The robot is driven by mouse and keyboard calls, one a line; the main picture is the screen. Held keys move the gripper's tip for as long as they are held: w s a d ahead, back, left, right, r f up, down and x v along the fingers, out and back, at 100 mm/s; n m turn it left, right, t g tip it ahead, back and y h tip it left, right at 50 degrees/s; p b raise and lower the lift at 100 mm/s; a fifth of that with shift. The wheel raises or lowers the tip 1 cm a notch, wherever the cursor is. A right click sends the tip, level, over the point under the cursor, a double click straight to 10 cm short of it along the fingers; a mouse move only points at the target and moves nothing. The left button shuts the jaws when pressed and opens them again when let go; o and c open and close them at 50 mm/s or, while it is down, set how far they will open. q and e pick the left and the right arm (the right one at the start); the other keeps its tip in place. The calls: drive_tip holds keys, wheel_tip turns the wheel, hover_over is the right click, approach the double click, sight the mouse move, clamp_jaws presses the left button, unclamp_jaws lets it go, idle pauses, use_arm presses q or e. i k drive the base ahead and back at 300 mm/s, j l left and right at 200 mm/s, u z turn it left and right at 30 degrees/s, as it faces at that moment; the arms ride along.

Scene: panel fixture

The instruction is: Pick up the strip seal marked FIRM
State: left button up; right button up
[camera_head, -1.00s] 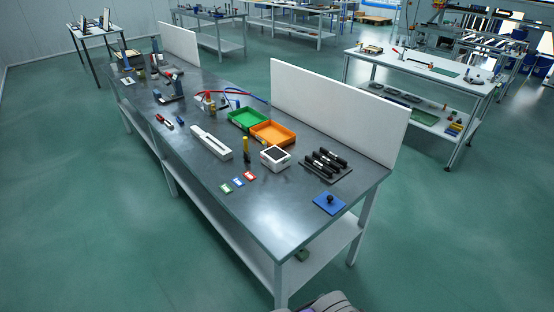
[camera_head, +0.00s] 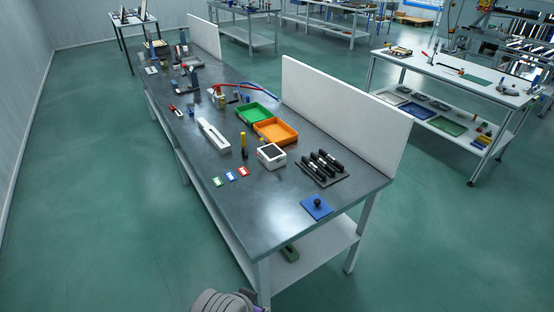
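No marking that reads FIRM can be made out at this distance, so I cannot tell which thing is the strip seal. Several black rods with pale labels (camera_head: 328,160) lie side by side on a dark plate on the near right part of the long workbench (camera_head: 255,205). Three small cards, green (camera_head: 218,181), blue (camera_head: 231,176) and red (camera_head: 243,171), lie near the front edge. Neither gripper shows; only a grey rounded part of my own body is at the bottom edge.
The bench holds a green tray (camera_head: 257,114), an orange tray (camera_head: 276,131), a white box (camera_head: 271,155), a long pale fixture (camera_head: 214,136) and a blue plate with a black knob (camera_head: 317,207). A white panel (camera_head: 345,115) stands at its back edge. Floor left of the bench is clear.

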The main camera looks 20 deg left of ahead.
sight(323, 164)
drive_tip(key=i+l+u, duration=0.15)
drive_tip(key=u, duration=0.3)
drive_tip(key=i+l+u, duration=0.2)
drive_tip(key=u, duration=0.2)
drive_tip(key=i+l+u, duration=0.1)
drive_tip(key=l+u, duration=0.15)
drive_tip(key=u, duration=0.2)
drive_tip(key=i+l+u, duration=0.4)
drive_tip(key=i, duration=0.15)
